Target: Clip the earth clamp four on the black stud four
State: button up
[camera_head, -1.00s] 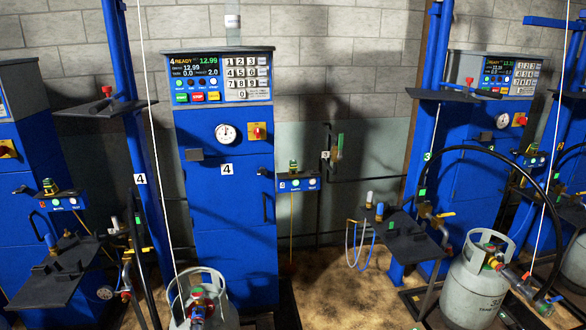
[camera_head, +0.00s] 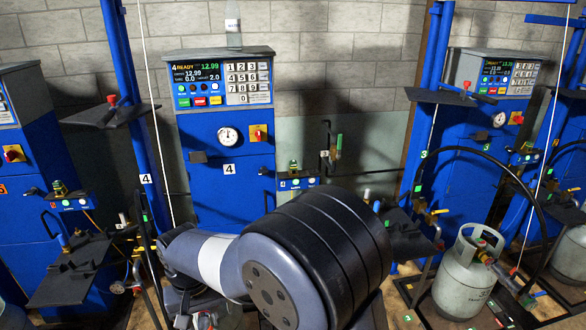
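Scale cabinet four (camera_head: 233,185) is the blue one in the middle, with the number 4 on its front. A small blue box (camera_head: 297,183) sits at its right side. A small green and yellow clamp-like piece (camera_head: 293,166) stands on top of that box; I cannot tell for sure that it is earth clamp four. I cannot make out black stud four; my arm hides much of the lower part of station four. My arm's large dark joint and white-banded link fill the lower middle. My gripper's fingers are not visible.
Station three's grey cylinder (camera_head: 467,274) stands at the lower right with a black hose (camera_head: 480,151) arching over it. A dark tray (camera_head: 72,272) juts out at the left. A blue post (camera_head: 133,100) stands left of cabinet four. A clear bottle (camera_head: 233,25) stands on the cabinet.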

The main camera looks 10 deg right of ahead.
aim_at(293, 164)
jog(key=i+l+z, duration=0.15)
jog(key=i+l, duration=0.15)
jog(key=i, duration=0.55)
jog(key=i+l+z, duration=0.15)
jog(key=i, duration=0.7)
jog(key=i+l+z, duration=0.15)
jog(key=i, duration=0.75)
